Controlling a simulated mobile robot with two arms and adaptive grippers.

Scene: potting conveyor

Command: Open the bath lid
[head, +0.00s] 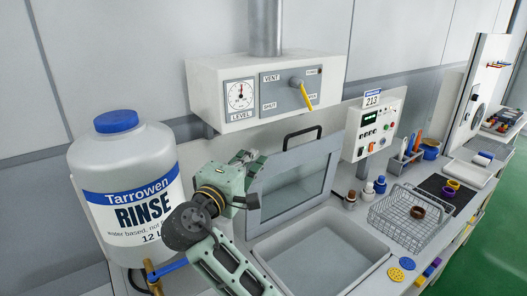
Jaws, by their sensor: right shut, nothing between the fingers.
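The bath lid (327,183), a grey frame with a clear window, stands steeply tilted up at the back of the bath. Its black handle (303,131) is on the upper edge. The bath (374,262) is an open grey basin below it, and its inside shows. My right gripper (246,158) is at the left side of the lid, below and left of the handle, shut and empty. The picture does not settle whether it touches the lid. My left gripper is out of view.
A large rinse jug (127,190) stands close to my right arm, with a blue lever tap (172,267) below it. A vent box (265,92) hangs above. A wire basket (411,218) and small bottles (367,191) stand right of the bath.

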